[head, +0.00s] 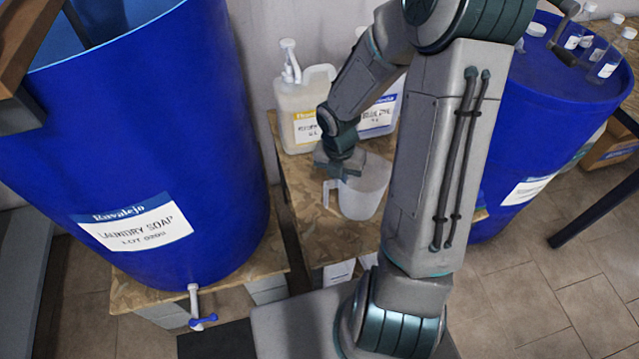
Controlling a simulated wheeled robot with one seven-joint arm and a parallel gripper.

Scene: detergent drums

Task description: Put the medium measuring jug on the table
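A white translucent measuring jug (366,196) is between the two blue drums, over a chipboard table (305,218). Its handle points left, and it looks about upright. Whether its base touches the board or hangs just above it I cannot tell. My gripper (340,170) is at the jug's upper left rim, close to the top of the handle. Its fingers are too small and hidden to show whether they grip the jug. My arm covers the area right of the jug. No second jug shows for comparing size.
Two labelled jugs with handles, one with a pump (298,100) and one with a blue label (383,112), stand behind. A large blue laundry soap drum (150,110) with a tap stands left. Another blue drum (560,90) carrying bottles stands right. The tiled floor is free at lower right.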

